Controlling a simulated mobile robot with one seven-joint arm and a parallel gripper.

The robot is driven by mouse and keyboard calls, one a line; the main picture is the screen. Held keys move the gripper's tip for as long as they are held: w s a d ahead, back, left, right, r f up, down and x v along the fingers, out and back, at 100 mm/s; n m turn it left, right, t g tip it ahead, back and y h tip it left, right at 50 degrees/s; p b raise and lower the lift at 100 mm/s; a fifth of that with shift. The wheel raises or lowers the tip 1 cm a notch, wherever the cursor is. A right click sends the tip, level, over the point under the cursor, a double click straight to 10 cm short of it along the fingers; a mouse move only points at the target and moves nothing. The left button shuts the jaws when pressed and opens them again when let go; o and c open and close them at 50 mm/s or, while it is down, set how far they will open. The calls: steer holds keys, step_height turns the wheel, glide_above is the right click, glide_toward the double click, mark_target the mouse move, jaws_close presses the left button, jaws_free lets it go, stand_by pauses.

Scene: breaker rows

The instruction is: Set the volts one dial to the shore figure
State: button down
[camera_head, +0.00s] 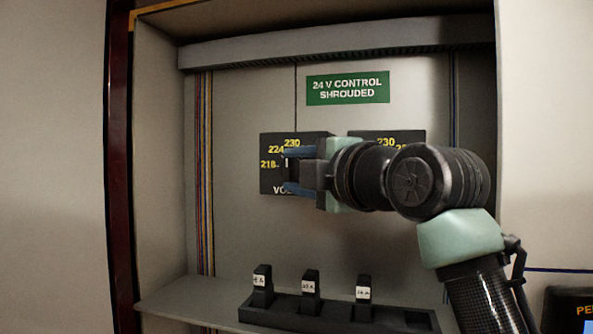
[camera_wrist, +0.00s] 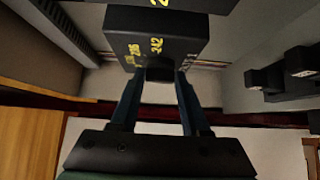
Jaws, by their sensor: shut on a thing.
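The left dial panel (camera_head: 267,180) is black with yellow figures 218, 224 and 230 and a white label starting "VO"; the rest is covered by my gripper. My gripper (camera_head: 291,171) reaches in from the right, its blue fingers one above the other, shut on the dial's knob. The knob and where it points are mostly hidden. No shore figure is readable.
A second dial panel (camera_head: 415,135) with a yellow 230 is partly behind my arm. A green sign (camera_head: 347,88) reads "24 V CONTROL SHROUDED". Below, a black rail (camera_head: 280,311) holds several upright tagged blocks (camera_head: 310,284). A dark box (camera_head: 566,299) stands at lower right.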

steer(key=shift+f, duration=0.15)
steer(key=m+t+b, duration=0.1)
steer(key=b, duration=0.1)
steer(key=f+m+t+b, duration=0.1)
steer(key=b, duration=0.2)
steer(key=shift+a+y, duration=0.1)
steer(key=shift+y, duration=0.2)
steer(key=m+t+b, duration=0.2)
steer(key=m+b, duration=0.1)
steer(key=shift+f, duration=0.1)
steer(key=shift+a+m+t+h+b, duration=0.1)
steer(key=shift+m+t+h+b, duration=0.3)
steer(key=shift+m+t+b, duration=0.65)
steer(key=shift+m, duration=0.35)
steer(key=shift+c, duration=1.9)
jaws_free()
steer(key=shift+r, duration=0.2)
